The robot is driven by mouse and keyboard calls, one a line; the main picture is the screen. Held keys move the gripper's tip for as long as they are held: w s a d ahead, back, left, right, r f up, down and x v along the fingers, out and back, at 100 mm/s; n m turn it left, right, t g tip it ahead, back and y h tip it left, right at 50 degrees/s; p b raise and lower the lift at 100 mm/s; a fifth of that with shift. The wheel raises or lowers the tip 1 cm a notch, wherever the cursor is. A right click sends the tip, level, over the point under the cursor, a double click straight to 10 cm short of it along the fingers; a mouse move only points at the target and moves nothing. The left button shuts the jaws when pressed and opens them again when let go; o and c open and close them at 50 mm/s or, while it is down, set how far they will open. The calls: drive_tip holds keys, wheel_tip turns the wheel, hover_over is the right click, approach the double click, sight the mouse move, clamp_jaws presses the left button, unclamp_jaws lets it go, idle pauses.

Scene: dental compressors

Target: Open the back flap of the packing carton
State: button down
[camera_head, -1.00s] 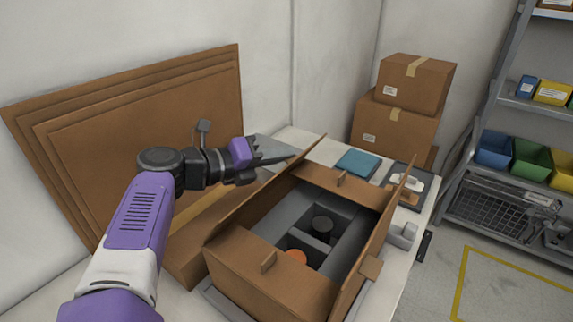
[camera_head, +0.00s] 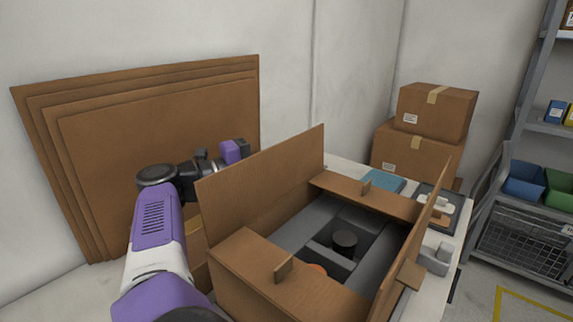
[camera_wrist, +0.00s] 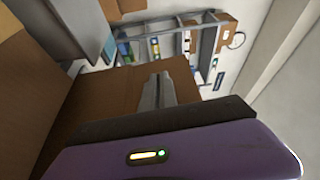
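The packing carton (camera_head: 240,292) stands on the table with its top partly open. Its back flap (camera_head: 262,178), the long left one beside the wall, stands up nearly upright. The opposite long flap (camera_head: 425,235) also stands up at the right. The short end flaps, near (camera_head: 290,283) and far (camera_head: 365,196), lie roughly level, each with a small tab. My gripper's purple body (camera_head: 232,151) shows behind the back flap, on the wall side; its fingers are hidden there. In the wrist view the fingers of my gripper (camera_wrist: 158,80) look closed together, with brown cardboard behind them.
Flat cardboard sheets (camera_head: 150,130) lean on the wall behind my arm. Two closed boxes (camera_head: 436,110) are stacked at the back. A teal item (camera_head: 383,180) and a tray (camera_head: 450,202) lie beyond the carton. Grey inserts with a dark round part (camera_head: 344,241) fill the carton.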

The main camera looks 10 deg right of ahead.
sight(271, 172)
drive_tip(key=c, duration=2.1)
unclamp_jaws()
drive_tip(key=o, duration=0.5)
drive_tip(key=shift+c, duration=0.2)
drive_tip(key=b+v, duration=0.7)
drive_tip(key=b, duration=0.2)
drive_tip(key=shift+a+f, duration=0.15)
drive_tip(key=shift+a, duration=0.15)
drive_tip(key=shift+s+a, duration=0.1)
drive_tip(key=shift+s, duration=0.1)
